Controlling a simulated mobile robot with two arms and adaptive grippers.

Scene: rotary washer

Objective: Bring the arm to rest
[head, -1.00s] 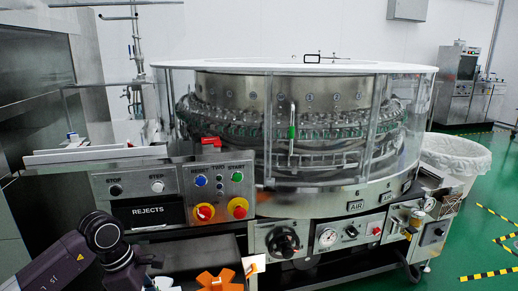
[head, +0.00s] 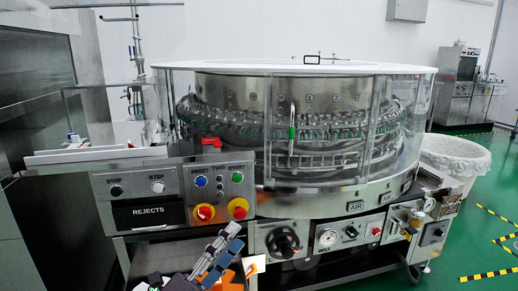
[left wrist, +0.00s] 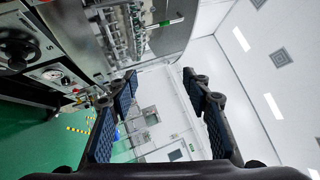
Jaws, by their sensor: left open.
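My left gripper (head: 226,247) is at the bottom of the head view, in front of the lower part of the washer's front panel. Its two dark fingers with blue pads point up and to the right. In the left wrist view the gripper (left wrist: 160,82) has its fingers spread wide, with nothing between them. The rotary washer (head: 300,135), a round machine with clear walls and a white top, stands beyond it. My right gripper is not in view.
The control panel (head: 175,197) carries buttons and a REJECTS label. An orange thing (head: 231,279), partly hidden, lies low behind the gripper. A bin with a white liner (head: 459,160) stands at the right. Green floor (head: 465,240) is clear at the lower right.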

